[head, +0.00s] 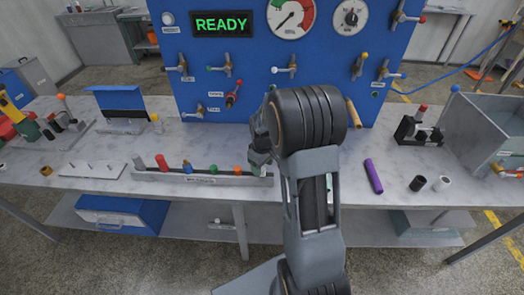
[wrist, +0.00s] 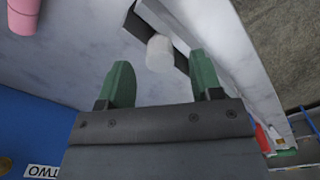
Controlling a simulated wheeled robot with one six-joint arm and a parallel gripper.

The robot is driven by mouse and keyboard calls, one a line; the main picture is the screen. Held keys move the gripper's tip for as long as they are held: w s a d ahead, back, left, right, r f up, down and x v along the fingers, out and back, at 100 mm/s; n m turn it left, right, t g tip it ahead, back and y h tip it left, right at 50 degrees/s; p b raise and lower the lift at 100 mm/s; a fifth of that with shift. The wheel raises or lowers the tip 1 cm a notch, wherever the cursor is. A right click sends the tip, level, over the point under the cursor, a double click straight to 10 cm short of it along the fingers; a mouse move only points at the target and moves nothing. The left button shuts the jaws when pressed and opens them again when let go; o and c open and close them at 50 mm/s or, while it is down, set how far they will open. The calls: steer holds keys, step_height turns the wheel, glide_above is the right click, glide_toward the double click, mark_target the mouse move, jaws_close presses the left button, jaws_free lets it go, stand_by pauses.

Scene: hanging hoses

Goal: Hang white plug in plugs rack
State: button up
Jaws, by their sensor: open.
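The grey plugs rack (head: 205,181) lies along the front of the table, labelled PLUGS, with red, blue, green and orange plugs in it. My gripper (head: 262,160) is at its right end, partly hidden by my arm. In the wrist view my gripper (wrist: 162,80) is open, its two green fingers apart. A white plug (wrist: 160,53) shows just beyond the gap between the fingertips, at a dark and light grey bar (wrist: 180,25) that looks like the rack's end. No finger visibly touches it. I cannot tell how deep it sits.
A purple cylinder (head: 373,176), a black cylinder (head: 418,183) and a white cylinder (head: 442,183) are on the table at right. A pegged white board (head: 94,168) lies left of the rack. The blue panel (head: 200,70) with valves stands behind. A grey bin (head: 487,130) is far right.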

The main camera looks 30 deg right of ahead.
step_height(320, 180, up, 11)
steer(key=shift+f, duration=0.15)
stand_by(0.6)
